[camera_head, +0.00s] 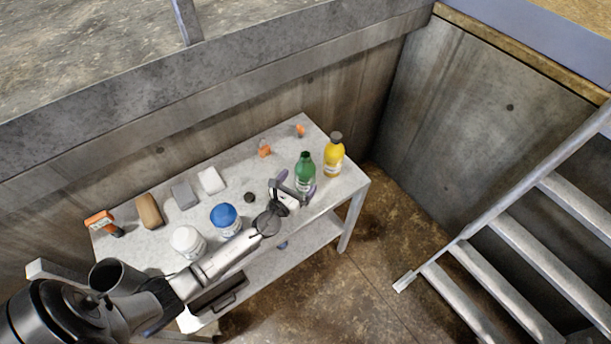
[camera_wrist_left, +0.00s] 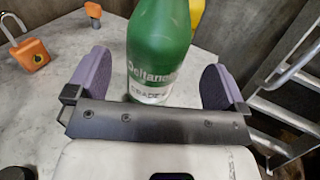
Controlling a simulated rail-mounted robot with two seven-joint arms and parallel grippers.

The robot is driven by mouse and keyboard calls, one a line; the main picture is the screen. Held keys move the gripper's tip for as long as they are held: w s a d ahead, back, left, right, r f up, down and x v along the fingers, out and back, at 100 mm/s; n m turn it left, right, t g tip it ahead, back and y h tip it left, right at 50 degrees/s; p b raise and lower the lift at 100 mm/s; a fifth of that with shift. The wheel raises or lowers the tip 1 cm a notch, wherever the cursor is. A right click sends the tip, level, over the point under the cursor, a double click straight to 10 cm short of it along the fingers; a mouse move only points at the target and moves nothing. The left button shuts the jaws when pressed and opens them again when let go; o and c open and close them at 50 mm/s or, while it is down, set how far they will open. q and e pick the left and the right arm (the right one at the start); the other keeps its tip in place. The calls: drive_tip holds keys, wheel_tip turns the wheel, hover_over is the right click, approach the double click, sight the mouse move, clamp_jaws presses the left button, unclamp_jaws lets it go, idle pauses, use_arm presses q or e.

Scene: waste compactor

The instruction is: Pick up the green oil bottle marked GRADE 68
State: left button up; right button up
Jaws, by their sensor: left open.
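The green oil bottle (camera_head: 305,168) stands upright near the right end of the table's top. In the left wrist view the green bottle (camera_wrist_left: 158,45) shows a white label with part of the word GRADE; the number is hidden behind the gripper. My left gripper (camera_head: 293,186) is open, and its purple-padded fingers (camera_wrist_left: 155,80) are on either side of the bottle's lower part. I cannot tell whether either finger touches it. My right gripper is not in view.
A yellow bottle (camera_head: 334,155) stands close behind and right of the green one. Blue-lidded (camera_head: 225,217) and white (camera_head: 187,241) tubs, an orange padlock (camera_wrist_left: 30,54) and blocks share the table (camera_head: 140,252). Metal stairs (camera_head: 510,235) rise at the right; concrete walls stand behind.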

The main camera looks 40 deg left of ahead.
sight(306, 171)
use_arm(q)
drive_tip(key=shift+w+a+b, duration=0.2)
drive_tip(key=shift+w+a, duration=0.05)
drive_tip(key=shift+w, duration=1.05)
drive_tip(key=shift+w+a+b, duration=0.15)
drive_tip(key=shift+w+a, duration=0.1)
drive_tip(key=shift+w, duration=1)
drive_tip(key=c, duration=1.2)
